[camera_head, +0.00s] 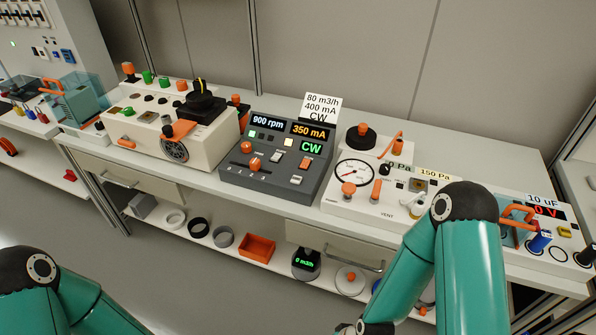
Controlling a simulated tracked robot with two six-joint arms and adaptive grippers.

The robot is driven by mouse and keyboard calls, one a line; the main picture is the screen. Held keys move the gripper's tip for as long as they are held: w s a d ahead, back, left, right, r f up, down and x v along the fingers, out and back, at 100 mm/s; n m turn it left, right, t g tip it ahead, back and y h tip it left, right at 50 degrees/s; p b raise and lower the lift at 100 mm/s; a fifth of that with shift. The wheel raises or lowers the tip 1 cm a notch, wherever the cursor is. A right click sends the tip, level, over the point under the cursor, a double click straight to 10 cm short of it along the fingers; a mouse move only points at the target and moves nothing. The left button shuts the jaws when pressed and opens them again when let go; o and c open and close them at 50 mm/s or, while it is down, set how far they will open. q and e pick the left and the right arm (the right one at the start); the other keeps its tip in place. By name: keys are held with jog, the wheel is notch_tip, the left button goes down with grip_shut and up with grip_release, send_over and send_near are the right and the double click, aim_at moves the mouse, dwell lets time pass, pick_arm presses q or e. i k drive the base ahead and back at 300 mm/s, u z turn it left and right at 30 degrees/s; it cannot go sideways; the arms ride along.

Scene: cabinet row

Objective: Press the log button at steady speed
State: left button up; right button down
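A dark grey control console (265,195) stands on the bench near the middle. Its displays read 900 rpm (268,122), 350 mA (310,131) and CW (311,147). It carries small square buttons, a pale switch (275,156), an orange square button (306,163), an orange round knob (246,147) and an orange lever (254,164). The labels are too small to read, so I cannot tell which is the log button. Only links of my two arms show, at the lower left and lower right; both grippers are outside the view.
A white card (321,107) behind the console reads 80 m3/h, 400 mA, CW. A cream machine (196,144) stands left and a white gauge panel (345,190) right. The lower shelf holds rings, an orange bin (257,248) and a 0 m3/h meter (305,264). My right arm crosses before the bench.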

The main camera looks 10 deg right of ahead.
aim_at(296, 180)
jog(key=i, duration=0.85)
jog(key=u, duration=0.05)
